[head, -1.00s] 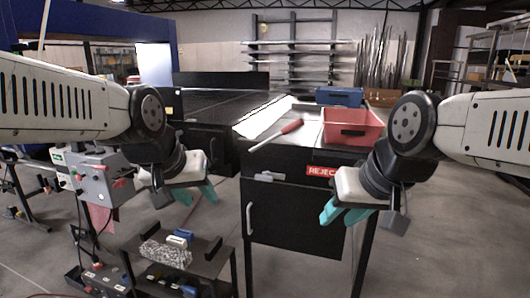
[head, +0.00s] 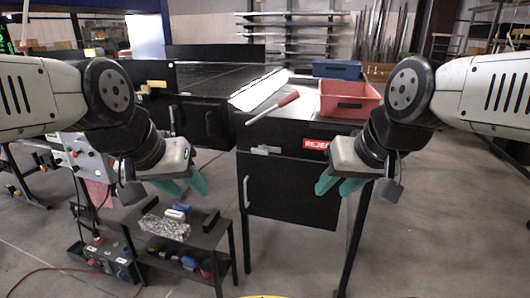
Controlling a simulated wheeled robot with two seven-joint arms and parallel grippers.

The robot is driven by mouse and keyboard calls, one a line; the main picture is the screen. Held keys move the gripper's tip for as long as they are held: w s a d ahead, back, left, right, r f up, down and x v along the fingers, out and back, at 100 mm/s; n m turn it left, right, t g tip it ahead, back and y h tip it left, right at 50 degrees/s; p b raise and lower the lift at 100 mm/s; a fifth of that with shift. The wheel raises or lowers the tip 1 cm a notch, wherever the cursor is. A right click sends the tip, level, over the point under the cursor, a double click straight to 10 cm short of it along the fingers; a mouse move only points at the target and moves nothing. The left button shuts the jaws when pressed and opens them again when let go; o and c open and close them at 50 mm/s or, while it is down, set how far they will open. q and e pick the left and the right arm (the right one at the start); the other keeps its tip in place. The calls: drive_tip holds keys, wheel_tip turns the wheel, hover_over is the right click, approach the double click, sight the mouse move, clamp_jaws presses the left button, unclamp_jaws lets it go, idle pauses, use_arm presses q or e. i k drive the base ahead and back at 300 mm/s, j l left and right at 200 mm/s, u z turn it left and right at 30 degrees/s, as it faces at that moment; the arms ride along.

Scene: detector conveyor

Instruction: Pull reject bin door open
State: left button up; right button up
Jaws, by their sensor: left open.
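The reject bin is a black cabinet with a red label (head: 316,144) reading "REJEC", partly covered by my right gripper. Its black door (head: 290,190) appears closed and has a pale vertical handle (head: 247,191) on its left side. A grey latch-like piece (head: 266,150) sits above the door. My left gripper (head: 184,187) has teal fingers apart, is empty, and appears left of the handle, clear of it. My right gripper (head: 337,187) also has its fingers apart and is empty, in front of the cabinet's right edge in the picture.
A red bin (head: 348,112) and a red-handled tool (head: 274,108) lie on the cabinet top, with a blue bin (head: 337,69) behind. A low black cart (head: 205,236) with small items stands at lower left. Floor right of the cabinet is open.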

sight(279, 188)
drive_tip(key=i+j+u, duration=0.1)
drive_tip(key=u, duration=0.25)
drive_tip(key=i+j+u, duration=0.1)
drive_tip(key=u, duration=0.25)
drive_tip(key=i+u, duration=0.35)
drive_tip(key=k, duration=0.1)
